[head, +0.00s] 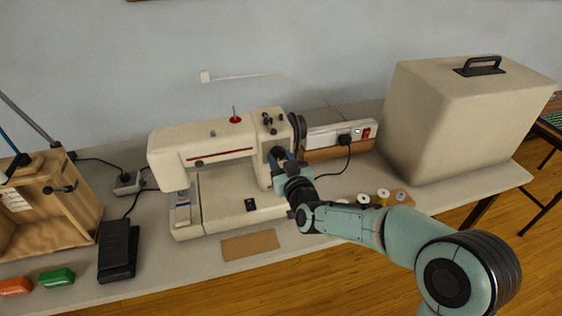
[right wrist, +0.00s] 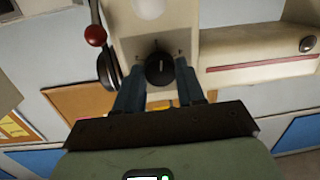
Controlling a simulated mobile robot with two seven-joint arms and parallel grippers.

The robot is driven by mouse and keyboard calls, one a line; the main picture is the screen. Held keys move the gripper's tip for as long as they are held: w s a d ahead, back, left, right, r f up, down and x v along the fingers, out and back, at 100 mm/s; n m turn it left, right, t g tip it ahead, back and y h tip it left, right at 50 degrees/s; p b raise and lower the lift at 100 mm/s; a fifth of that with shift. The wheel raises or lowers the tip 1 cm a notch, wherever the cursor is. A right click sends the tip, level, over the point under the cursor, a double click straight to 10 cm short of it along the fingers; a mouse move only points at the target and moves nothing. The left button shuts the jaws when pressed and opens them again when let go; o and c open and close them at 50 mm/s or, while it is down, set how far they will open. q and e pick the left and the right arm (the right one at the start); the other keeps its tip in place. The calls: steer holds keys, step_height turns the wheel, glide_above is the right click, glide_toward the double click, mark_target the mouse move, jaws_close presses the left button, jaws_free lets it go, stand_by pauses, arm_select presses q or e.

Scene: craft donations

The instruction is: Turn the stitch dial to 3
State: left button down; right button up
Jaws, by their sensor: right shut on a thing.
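The cream sewing machine (head: 215,138) stands on the table with a dark stitch dial (right wrist: 160,72) on its pillar. In the right wrist view the dial is a round black knob with a light pointer line; small marks around it are too small to read. My right gripper (head: 281,157) reaches the pillar front, and its two blue fingers sit on either side of the dial, shut on it. In the head view the fingers mostly hide the dial. My left gripper is not in view.
A large cream cover (head: 440,120) with a handle stands at the right. Thread spools (head: 383,195) lie near my right forearm. A black pedal (head: 118,250) and a wooden box (head: 55,205) are at the left.

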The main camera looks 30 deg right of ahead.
steer(key=shift+n, duration=0.6)
steer(key=o, duration=1)
steer(key=shift+o, duration=0.2)
steer(key=s+a+r, duration=0.1)
steer(key=s+a, duration=0.1)
steer(key=s, duration=1.1)
steer(key=shift+a, duration=0.25)
